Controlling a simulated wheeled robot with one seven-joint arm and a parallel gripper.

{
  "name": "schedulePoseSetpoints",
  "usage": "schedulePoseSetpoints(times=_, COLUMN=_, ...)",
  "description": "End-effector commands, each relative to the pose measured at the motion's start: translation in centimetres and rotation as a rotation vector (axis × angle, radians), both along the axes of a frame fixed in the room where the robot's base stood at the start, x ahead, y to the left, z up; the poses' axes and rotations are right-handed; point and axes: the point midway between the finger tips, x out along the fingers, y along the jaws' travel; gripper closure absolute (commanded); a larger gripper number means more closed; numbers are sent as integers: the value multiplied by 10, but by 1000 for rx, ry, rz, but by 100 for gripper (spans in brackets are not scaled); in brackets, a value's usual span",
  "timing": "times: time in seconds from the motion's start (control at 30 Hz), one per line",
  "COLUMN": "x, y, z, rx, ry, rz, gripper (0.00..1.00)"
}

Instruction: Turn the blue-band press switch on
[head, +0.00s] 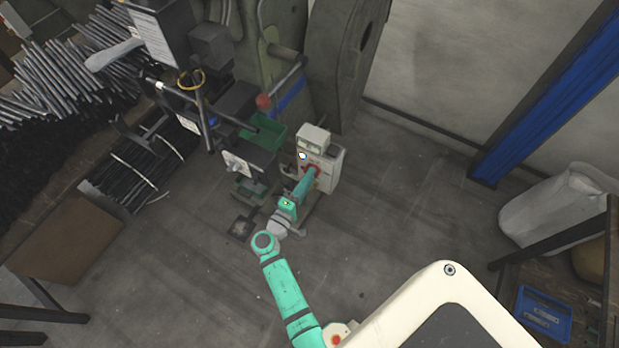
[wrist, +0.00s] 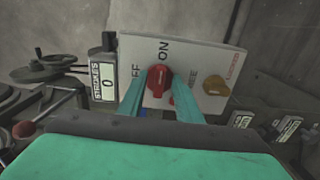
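A pale control box (head: 329,167) stands at the foot of a grey-green press with a blue band (head: 289,94). In the wrist view, its panel (wrist: 198,58) fills the middle, with a red knob (wrist: 158,79), the word ON above it and partly covered OFF lettering to its left. My gripper (wrist: 159,88) has one teal finger on each side of the red knob, seemingly with small gaps. I cannot tell exactly where the knob points. In the head view, my gripper (head: 311,180) reaches the front of the box, and hides part of it.
An orange-brown knob (wrist: 215,87) sits right of the red one. A counter marked STROKES (wrist: 104,82) is at the left. A green bin (head: 264,132) and black machine parts stand close left of the box. The floor in front is mostly clear.

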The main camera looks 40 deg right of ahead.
Motion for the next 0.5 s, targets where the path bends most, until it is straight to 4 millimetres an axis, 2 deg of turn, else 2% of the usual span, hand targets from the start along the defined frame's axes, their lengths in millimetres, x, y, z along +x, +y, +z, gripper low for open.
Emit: schedulePoseSetpoints(times=0.5, x=-32, y=80, z=0, rx=1, ry=0, rz=3, gripper=69)
